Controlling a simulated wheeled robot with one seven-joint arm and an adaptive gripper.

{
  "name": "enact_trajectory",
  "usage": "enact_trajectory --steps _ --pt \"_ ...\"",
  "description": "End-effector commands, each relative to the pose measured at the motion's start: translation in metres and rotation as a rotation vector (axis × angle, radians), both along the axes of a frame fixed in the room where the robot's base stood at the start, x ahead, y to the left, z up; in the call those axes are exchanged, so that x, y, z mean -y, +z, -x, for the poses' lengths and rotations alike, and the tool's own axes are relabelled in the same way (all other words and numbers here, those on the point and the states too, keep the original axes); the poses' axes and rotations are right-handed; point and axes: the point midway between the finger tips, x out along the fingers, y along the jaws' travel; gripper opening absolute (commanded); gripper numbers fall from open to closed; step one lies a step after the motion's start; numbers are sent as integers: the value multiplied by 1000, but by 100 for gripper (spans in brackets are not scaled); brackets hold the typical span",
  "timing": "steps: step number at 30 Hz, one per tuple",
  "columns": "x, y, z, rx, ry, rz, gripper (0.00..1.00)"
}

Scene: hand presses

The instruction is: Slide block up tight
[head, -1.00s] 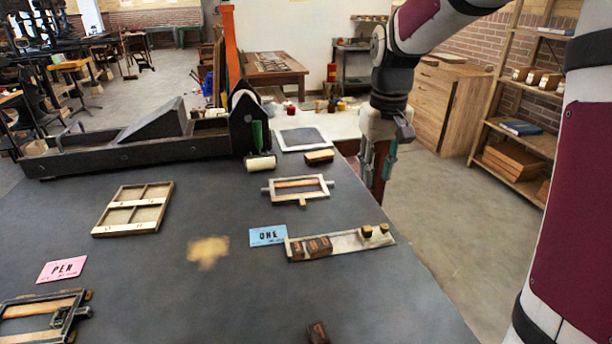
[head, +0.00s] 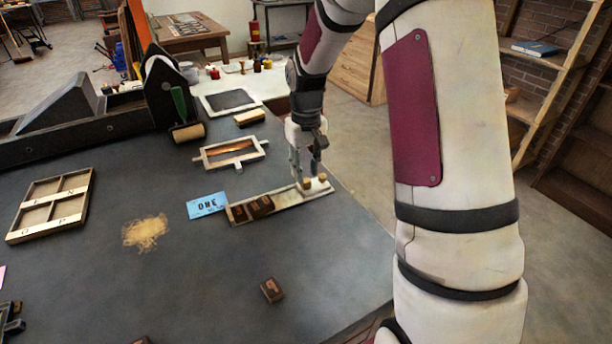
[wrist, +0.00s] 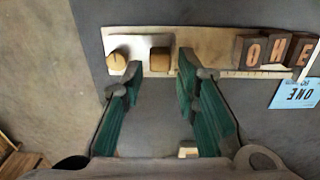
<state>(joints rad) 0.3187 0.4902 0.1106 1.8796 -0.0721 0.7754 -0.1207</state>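A pale composing stick (head: 285,198) lies on the dark table, with dark letter blocks (head: 258,205) side by side in its left part. In the wrist view, the letter blocks (wrist: 276,50) stand at the right end of the stick (wrist: 210,42). A small square wooden block (wrist: 160,60) sits apart from them, with a bare stretch between. A round knob (wrist: 117,63) with a line on it is left of that block. My gripper (wrist: 155,82) is open and empty, its fingertips at the stick's near edge, either side of the square block. In the head view my gripper (head: 306,168) is over the stick's right end.
A blue ONE card (head: 207,205) lies beside the stick. A metal-and-wood frame (head: 231,153) lies behind it, and a loose dark block (head: 272,290) lies in front. A divided tray (head: 50,205) is at left. The table's right edge is close by the stick.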

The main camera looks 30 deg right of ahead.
Motion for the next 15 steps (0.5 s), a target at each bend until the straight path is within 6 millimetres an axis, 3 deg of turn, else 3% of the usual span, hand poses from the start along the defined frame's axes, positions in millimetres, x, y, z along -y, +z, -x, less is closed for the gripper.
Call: enact_trajectory --steps 6,15 --pt "0 -23 0 -1 1 0 28" --pt "0 -27 0 1 1 0 28"
